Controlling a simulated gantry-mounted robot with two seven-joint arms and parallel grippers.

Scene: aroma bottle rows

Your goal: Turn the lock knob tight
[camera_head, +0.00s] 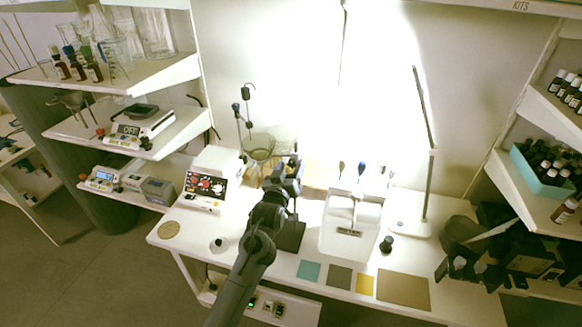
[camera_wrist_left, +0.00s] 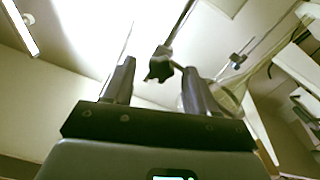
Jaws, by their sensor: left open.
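My left gripper (camera_head: 285,180) is over the middle of the white table, at the stand with the black base (camera_head: 290,236). In the left wrist view my left gripper (camera_wrist_left: 160,85) is open, its two dark fingers apart. A dark lobed lock knob (camera_wrist_left: 158,68) on a rod shows between and beyond the fingertips. The fingers are not closed on it, and I cannot tell how far it is from them. In the head view the gripper and arm hide the knob.
A glass beaker (camera_head: 258,147) stands behind the gripper. A white device with a display (camera_head: 205,184) is left and a white holder (camera_head: 350,222) is right. A small black knob-like object (camera_head: 386,244) and a lamp (camera_head: 428,180) stand farther right. Dark objects (camera_head: 515,240) crowd the right end.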

